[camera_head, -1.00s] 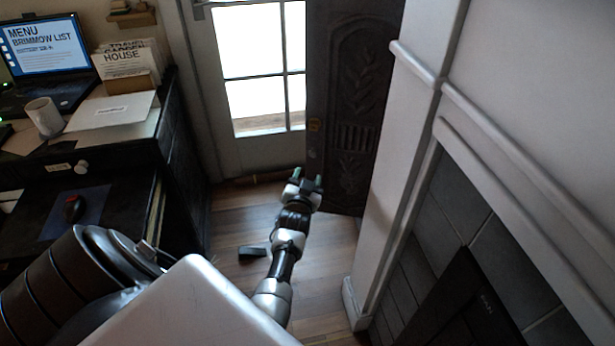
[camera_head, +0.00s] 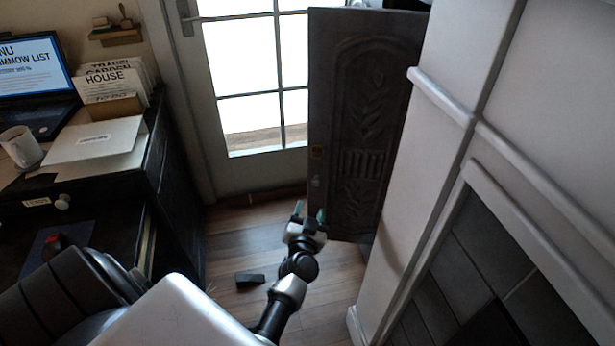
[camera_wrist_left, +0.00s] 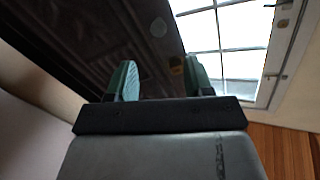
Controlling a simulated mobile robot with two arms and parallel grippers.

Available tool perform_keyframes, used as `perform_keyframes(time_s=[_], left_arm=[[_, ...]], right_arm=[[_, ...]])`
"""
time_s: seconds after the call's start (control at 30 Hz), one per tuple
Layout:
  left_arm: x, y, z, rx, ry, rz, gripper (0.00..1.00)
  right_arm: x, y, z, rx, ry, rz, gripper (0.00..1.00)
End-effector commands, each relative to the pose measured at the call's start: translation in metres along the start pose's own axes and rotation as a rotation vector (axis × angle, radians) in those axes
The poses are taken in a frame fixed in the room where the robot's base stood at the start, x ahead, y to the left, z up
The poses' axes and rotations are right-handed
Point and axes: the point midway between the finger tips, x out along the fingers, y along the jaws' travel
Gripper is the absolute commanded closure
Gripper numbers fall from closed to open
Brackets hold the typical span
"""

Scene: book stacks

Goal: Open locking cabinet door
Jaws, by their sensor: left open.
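The dark carved cabinet door (camera_head: 362,110) stands upright in the middle of the head view, beside the white wall column. My right gripper is not in view.
A glazed white door (camera_head: 250,90) stands behind. A dark desk (camera_head: 172,160) with a laptop (camera_head: 35,85) and mug (camera_head: 20,148) is at left. A dark block (camera_head: 250,278) lies on the wood floor. The white column (camera_head: 420,170) bounds the right.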

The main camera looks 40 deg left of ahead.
Motion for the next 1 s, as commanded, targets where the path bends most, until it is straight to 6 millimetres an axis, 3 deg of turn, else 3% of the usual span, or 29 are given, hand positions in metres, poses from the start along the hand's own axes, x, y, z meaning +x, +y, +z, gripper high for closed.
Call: perform_keyframes(time_s=[0.1, 0.23, 0.53, 0.6, 0.7, 1.0], left_arm=[[-0.007, 0.005, 0.0, -0.004, -0.011, 0.006, 0.48], [-0.001, 0.006, 0.001, -0.004, -0.013, 0.006, 0.48], [0.053, 0.005, 0.002, -0.004, -0.011, 0.004, 0.48], [0.066, 0.006, 0.003, -0.004, -0.012, 0.004, 0.48], [0.08, 0.006, 0.003, -0.003, -0.014, 0.004, 0.48], [0.099, 0.006, 0.002, -0.003, -0.015, 0.005, 0.48]], right_arm=[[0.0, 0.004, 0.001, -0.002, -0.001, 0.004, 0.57], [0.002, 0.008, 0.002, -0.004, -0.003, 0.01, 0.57], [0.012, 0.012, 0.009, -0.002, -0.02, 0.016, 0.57], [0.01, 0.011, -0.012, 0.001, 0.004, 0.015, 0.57], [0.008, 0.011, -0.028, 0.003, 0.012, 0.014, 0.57], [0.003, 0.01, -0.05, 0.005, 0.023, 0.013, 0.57]])
